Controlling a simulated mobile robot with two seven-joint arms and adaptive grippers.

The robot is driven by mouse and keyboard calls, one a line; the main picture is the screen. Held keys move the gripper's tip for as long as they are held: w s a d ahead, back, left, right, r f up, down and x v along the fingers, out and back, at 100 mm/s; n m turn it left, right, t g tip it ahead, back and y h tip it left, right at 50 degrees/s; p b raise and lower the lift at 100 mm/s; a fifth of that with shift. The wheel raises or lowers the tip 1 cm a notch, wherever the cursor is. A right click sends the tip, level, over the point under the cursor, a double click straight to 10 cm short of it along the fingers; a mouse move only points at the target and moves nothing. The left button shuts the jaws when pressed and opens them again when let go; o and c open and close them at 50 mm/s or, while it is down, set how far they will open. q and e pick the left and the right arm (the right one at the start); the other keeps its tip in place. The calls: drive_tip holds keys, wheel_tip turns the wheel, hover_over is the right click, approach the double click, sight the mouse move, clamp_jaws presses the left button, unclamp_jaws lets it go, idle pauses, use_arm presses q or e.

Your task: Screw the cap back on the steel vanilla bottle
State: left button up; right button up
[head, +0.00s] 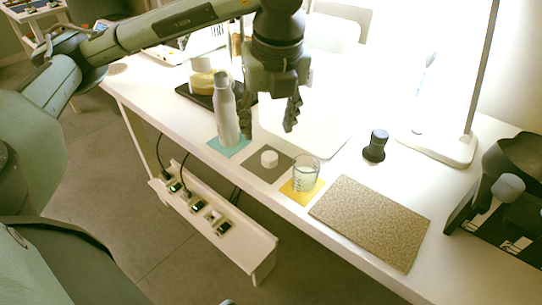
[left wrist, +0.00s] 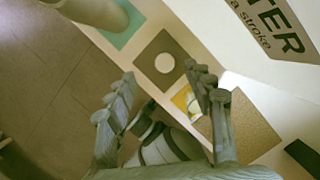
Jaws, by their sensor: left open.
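The pale steel bottle (head: 224,112) stands upright on a teal square (head: 238,148) near the table's front edge. Its body also shows at the upper left of the left wrist view (left wrist: 98,12). A small round white cap (head: 269,158) lies on a dark grey square (head: 253,165) to the right of the bottle; it also shows in the left wrist view (left wrist: 165,63). My left gripper (head: 270,120) is open and empty, pointing down, right of the bottle and above the cap, apart from both. In the left wrist view the fingers (left wrist: 160,80) spread below the cap. My right gripper is not in view.
A clear glass (head: 306,174) stands on a yellow square right of the cap. A speckled tan mat (head: 370,222) lies farther right. A dark cylinder (head: 376,146) and lamp base (head: 440,146) stand behind.

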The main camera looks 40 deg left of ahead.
sight(269, 156)
use_arm(q)
drive_tip(key=shift+b+x, duration=0.4)
drive_tip(key=shift+x, duration=0.7)
drive_tip(key=shift+d+f, duration=0.1)
drive_tip(key=shift+f, duration=0.1)
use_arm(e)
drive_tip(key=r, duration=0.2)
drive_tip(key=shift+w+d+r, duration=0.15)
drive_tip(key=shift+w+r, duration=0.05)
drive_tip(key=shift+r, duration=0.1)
use_arm(q)
drive_tip(key=shift+d+x, duration=0.2)
drive_tip(key=shift+x, duration=0.7)
drive_tip(key=shift+d+x, duration=0.2)
drive_tip(key=shift+x, duration=0.65)
drive_tip(key=shift+d+x, duration=0.2)
drive_tip(key=shift+x, duration=0.7)
drive_tip(key=shift+s+f, duration=0.15)
drive_tip(key=shift+s, duration=0.05)
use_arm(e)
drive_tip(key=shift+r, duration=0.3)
use_arm(q)
drive_tip(key=c, duration=0.8)
